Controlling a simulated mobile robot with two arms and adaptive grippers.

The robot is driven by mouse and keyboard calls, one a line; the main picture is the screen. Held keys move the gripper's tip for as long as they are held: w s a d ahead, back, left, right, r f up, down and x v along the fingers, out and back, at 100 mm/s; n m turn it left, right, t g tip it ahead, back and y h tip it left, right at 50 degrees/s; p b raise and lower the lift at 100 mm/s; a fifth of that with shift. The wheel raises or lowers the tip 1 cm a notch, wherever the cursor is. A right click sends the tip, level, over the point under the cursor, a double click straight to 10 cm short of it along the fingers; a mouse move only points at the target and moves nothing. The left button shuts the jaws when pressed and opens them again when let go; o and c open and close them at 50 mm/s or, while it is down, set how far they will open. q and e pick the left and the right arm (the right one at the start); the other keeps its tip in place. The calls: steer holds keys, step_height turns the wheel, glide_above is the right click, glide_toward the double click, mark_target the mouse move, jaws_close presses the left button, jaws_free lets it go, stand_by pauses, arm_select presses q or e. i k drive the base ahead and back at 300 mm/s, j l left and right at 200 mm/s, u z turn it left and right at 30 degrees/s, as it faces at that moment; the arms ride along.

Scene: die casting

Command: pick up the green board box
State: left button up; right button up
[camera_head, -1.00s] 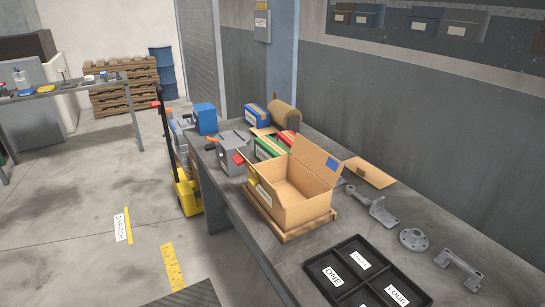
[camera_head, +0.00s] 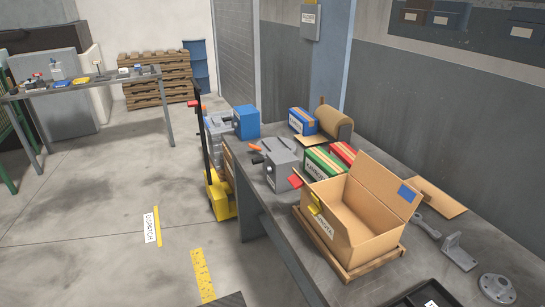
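The green board box (camera_head: 322,163) lies on the grey workbench (camera_head: 288,221), behind the open cardboard carton. The carton hides part of its near side. A red box (camera_head: 344,152) lies just to its right and a grey machine block (camera_head: 284,171) stands to its left. Neither of my grippers is in view.
The open carton (camera_head: 372,224) stands on a wooden pallet board (camera_head: 376,262) with its flaps raised. Blue boxes (camera_head: 247,122) and a brown mailbox-like object (camera_head: 333,122) stand farther back. Metal parts (camera_head: 459,252) and a black tray (camera_head: 428,294) are at right. A yellow pallet jack (camera_head: 221,199) stands left of the bench.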

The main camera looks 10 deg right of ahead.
mark_target(318, 165)
steer(key=i+j+u, duration=0.15)
steer(key=i, duration=0.4)
steer(key=i+j+u, duration=0.15)
steer(key=i, duration=0.4)
steer(key=i+j+u, duration=0.2)
steer(key=i, duration=0.35)
steer(key=i+z, duration=0.25)
steer(key=z, duration=0.15)
steer(key=i+j+z, duration=0.2)
steer(key=z, duration=0.2)
steer(key=i+j+z, duration=0.2)
steer(key=z, duration=0.25)
steer(key=i+j+z, duration=0.25)
steer(key=z, duration=0.15)
